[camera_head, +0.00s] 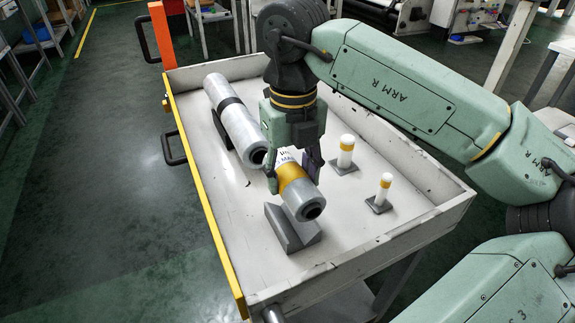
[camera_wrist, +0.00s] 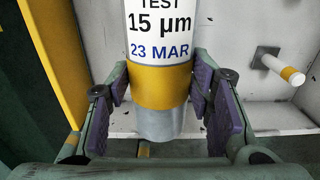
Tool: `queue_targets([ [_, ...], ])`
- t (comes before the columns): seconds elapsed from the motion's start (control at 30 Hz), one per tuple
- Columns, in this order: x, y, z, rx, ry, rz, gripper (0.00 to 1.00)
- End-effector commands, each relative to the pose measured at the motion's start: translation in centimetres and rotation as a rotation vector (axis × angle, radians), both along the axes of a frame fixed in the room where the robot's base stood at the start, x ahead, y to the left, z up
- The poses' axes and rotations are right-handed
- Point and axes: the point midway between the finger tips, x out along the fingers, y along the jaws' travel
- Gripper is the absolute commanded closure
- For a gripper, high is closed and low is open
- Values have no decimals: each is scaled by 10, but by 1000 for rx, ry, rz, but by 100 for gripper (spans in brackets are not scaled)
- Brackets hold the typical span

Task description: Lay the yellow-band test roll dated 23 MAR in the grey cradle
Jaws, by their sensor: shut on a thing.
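The yellow-band test roll (camera_head: 307,200) is a grey cylinder with a white label. The wrist view shows this roll (camera_wrist: 158,120) with "TEST 15 µm 23 MAR" printed beside its yellow band. My gripper (camera_head: 292,180) is shut on the roll at the yellow band. Its purple pads flank the roll in the wrist view (camera_wrist: 160,88). The grey cradle (camera_head: 285,231) is a wedge-sided block on the cart, under the near end of the roll. I cannot tell whether the roll touches it. The roll's far end is hidden behind my gripper.
Another long grey roll (camera_head: 219,92) with a black band lies close on the left. Two white posts with yellow bands (camera_head: 346,151) (camera_head: 384,187) stand on the right. The white cart tray (camera_head: 350,235) has raised walls. Its near floor is clear.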

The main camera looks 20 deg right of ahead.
Motion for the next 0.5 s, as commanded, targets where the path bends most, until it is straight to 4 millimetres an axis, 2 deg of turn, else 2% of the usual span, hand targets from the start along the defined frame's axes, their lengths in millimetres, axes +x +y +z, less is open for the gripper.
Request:
queue_targets([
  [0.33, 1, 0, -2, 0, 3, 0, 90],
  [0.5, 1, 0, -17, 0, 3, 0, 90],
])
